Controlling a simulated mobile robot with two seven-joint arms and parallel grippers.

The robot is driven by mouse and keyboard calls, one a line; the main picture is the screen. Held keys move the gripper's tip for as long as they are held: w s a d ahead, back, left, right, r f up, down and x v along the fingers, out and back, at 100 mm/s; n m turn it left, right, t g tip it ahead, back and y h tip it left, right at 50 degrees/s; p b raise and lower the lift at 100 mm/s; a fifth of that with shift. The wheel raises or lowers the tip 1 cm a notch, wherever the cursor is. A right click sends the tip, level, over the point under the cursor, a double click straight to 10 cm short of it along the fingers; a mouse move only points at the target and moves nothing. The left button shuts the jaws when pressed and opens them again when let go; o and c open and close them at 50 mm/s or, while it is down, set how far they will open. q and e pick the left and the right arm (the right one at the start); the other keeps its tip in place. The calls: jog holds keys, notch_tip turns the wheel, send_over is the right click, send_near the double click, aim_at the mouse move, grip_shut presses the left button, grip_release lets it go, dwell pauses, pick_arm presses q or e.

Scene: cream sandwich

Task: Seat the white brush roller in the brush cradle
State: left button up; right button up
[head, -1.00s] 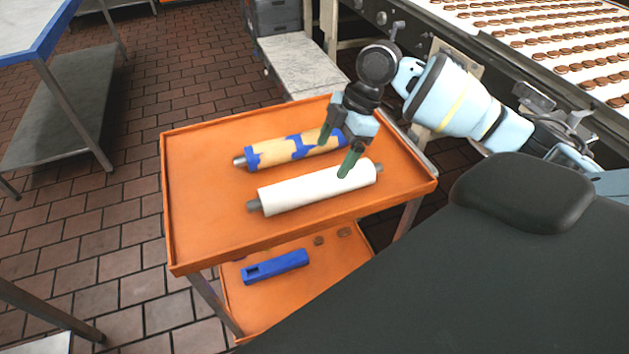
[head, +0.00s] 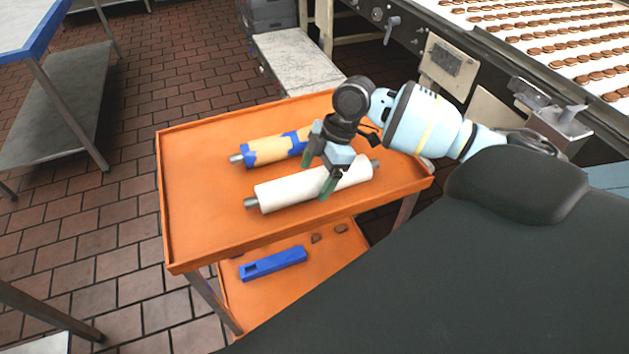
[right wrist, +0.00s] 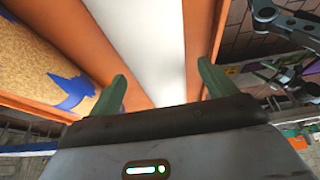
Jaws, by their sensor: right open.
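The white brush roller (head: 290,192) lies on the orange cart's top shelf, with grey shaft ends showing at both sides. My right gripper (head: 317,175) is open above the roller, right of its middle, with one green finger on each side of it. In the right wrist view the white roller (right wrist: 157,45) runs between the two spread fingers (right wrist: 162,88); I cannot tell whether they touch it. I cannot make out the brush cradle in these frames. My left gripper is not in view.
A tan and blue roller (head: 268,150) lies behind the white one on the orange cart (head: 190,230), close to my gripper. A blue block (head: 273,263) sits on the lower shelf. A conveyor with biscuits (head: 560,40) is at the upper right. The cart's left side is clear.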

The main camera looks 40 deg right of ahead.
aim_at(311, 176)
jog(key=shift+c, duration=0.2)
jog(key=c, duration=1.4)
jog(key=shift+r, duration=0.1)
jog(key=shift+c, duration=0.9)
jog(key=shift+r, duration=0.1)
jog(key=shift+r, duration=0.3)
notch_tip(311, 176, up, 3)
jog(key=shift+s+f, duration=0.1)
jog(key=s+a, duration=0.1)
jog(key=s, duration=0.6)
jog(key=s+a+r, duration=0.1)
jog(key=s+a, duration=0.1)
jog(key=s, duration=0.6)
jog(key=shift+s+a+r, duration=0.2)
jog(key=shift+a, duration=0.1)
